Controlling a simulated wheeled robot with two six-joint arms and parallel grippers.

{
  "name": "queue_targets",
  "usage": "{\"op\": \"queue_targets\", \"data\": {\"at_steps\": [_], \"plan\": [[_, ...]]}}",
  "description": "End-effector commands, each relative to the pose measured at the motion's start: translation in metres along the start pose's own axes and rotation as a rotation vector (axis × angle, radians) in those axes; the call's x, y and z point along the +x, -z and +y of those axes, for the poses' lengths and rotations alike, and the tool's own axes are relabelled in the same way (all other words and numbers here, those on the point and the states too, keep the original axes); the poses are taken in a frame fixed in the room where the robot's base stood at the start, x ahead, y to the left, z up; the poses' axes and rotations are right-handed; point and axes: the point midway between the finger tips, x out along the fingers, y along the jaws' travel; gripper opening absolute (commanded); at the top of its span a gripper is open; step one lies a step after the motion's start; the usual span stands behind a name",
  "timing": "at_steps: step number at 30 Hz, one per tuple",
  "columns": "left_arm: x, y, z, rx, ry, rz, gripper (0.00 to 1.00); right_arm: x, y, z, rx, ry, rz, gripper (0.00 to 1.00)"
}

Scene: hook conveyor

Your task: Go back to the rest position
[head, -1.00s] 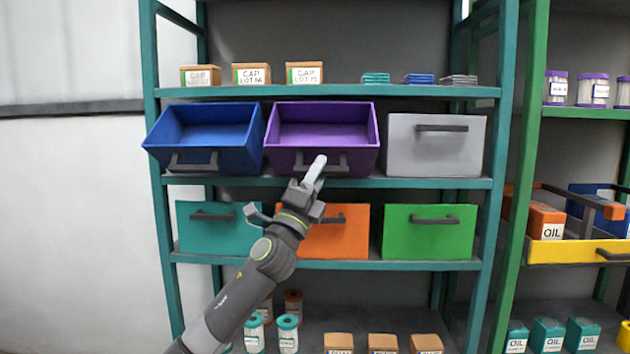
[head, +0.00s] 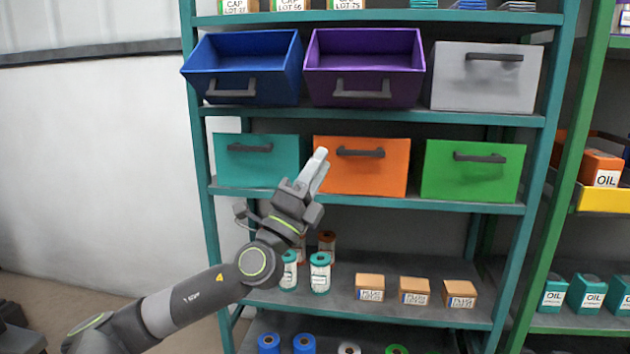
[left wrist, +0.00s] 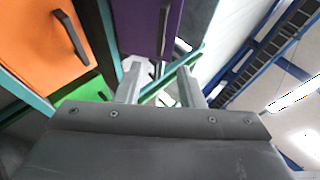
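My left gripper (head: 318,168) is in front of the orange bin (head: 365,178), on its left side, below the purple bin (head: 365,62). In the left wrist view its two fingers stand apart (left wrist: 160,88), with nothing held between them. The purple bin and the blue bin (head: 245,62) are tilted forward, and their insides look empty. The orange bin and the purple bin (left wrist: 140,25) also show in the left wrist view. My right gripper does not show.
The teal bin (head: 257,172), green bin (head: 472,185) and grey bin (head: 486,92) sit upright on the teal rack. Lower shelves hold filters (head: 320,272), small boxes (head: 414,291) and rolls. Oil boxes (head: 593,293) stand at right. The white wall side at left is free.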

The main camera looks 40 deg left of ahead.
Motion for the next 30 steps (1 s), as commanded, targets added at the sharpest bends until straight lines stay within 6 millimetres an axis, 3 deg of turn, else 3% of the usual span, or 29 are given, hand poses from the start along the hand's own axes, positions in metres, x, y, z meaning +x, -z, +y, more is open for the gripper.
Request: {"op": "queue_targets", "data": {"at_steps": [6, 23, 26, 29, 30], "plan": [[-0.01, 0.0, -0.001, 0.0, 0.001, 0.001, 0.35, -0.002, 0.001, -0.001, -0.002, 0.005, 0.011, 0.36], [-0.011, 0.0, 0.001, -0.004, -0.002, -0.001, 0.35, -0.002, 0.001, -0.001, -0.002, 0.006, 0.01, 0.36], [-0.02, 0.0, 0.014, -0.048, -0.046, -0.025, 0.35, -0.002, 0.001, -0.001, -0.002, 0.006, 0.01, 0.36], [-0.047, 0.0, 0.049, -0.166, -0.164, -0.092, 0.35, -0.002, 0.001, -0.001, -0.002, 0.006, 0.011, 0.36], [-0.064, 0.001, 0.069, -0.232, -0.234, -0.133, 0.35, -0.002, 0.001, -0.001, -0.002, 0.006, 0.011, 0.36]]}}
